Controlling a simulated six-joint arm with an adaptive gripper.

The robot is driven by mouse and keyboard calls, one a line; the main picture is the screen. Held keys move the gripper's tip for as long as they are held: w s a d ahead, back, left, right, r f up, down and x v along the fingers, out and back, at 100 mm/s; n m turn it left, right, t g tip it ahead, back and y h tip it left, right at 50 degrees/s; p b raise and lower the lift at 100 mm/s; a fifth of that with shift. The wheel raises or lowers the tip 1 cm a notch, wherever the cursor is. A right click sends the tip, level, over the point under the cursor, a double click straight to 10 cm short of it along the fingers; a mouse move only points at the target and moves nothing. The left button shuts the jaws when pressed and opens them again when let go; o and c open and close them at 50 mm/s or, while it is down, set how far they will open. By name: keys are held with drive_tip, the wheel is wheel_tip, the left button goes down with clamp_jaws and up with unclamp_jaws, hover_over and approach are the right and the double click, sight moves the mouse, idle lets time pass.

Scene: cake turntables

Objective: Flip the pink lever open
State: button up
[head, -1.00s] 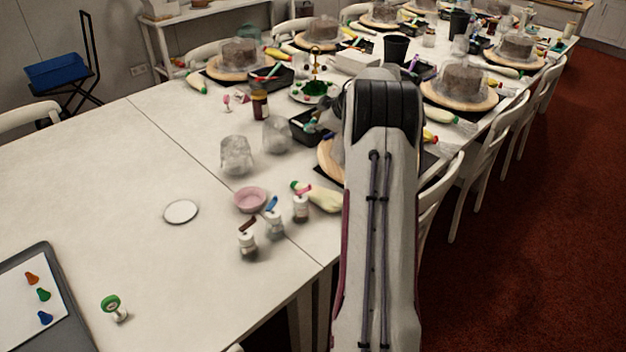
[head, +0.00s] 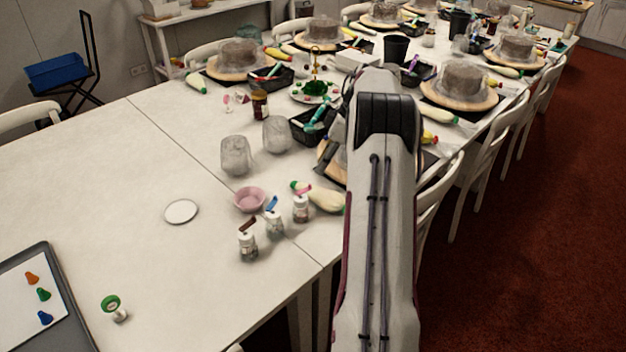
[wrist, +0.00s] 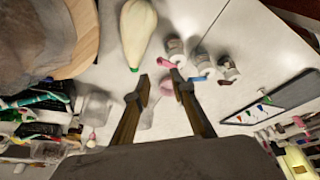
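No contact with the lever shows. In the head view, my arm hides most of the gripper.
Bottles with a blue lever (head: 271,203) and a brown lever (head: 247,225) stand beside it. A pink bowl (head: 249,200), a piping bag (head: 327,202) and two clear jars (head: 235,156) are close by. The table's left part is mostly clear.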

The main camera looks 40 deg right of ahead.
sight(310, 185)
drive_tip(key=shift+f, duration=0.15)
drive_tip(key=shift+x, duration=3.75)
drive_tip(key=shift+w, duration=0.1)
clamp_jaws()
